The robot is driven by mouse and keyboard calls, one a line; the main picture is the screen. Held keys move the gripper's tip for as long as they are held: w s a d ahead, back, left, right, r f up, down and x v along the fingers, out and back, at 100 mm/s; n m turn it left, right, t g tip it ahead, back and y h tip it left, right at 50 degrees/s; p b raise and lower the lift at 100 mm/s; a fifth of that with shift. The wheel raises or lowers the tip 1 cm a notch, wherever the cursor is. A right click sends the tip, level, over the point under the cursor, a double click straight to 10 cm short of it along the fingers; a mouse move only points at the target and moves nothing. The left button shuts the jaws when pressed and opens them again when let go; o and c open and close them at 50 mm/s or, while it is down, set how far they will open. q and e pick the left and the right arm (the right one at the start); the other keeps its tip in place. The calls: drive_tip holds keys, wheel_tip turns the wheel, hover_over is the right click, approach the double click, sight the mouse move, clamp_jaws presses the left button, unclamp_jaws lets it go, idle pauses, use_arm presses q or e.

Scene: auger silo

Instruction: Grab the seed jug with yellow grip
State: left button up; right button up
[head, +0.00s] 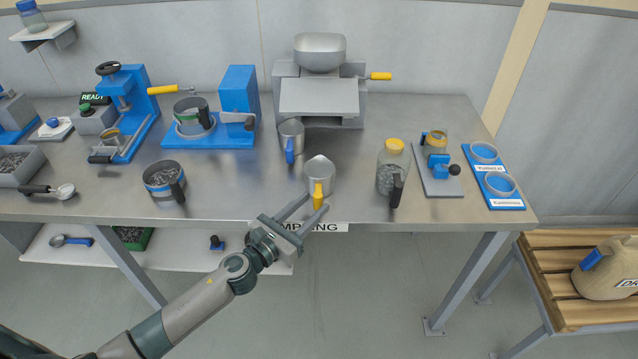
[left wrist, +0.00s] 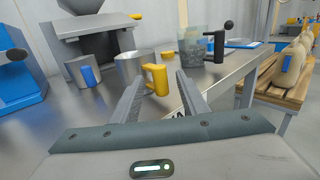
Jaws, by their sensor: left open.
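The seed jug (head: 320,177) is a small metal jug with a yellow grip (head: 318,195), upright near the front edge of the metal table. Its grip faces the front edge. My left gripper (head: 308,211) is open at the table's front edge, with its fingers pointing at the yellow grip. In the left wrist view the yellow grip (left wrist: 156,79) shows between the two fingertips (left wrist: 157,82), and the jug body (left wrist: 133,65) is behind it. I cannot tell whether a finger touches the grip. My right gripper is not in view.
A similar metal jug with a blue grip (head: 291,138) stands behind and left of the seed jug. A grey machine (head: 320,95) is at the back. Table between them is bare.

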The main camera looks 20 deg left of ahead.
use_arm(q)
drive_tip(key=shift+w+d, duration=0.2)
drive_tip(key=shift+w, duration=0.2)
clamp_jaws()
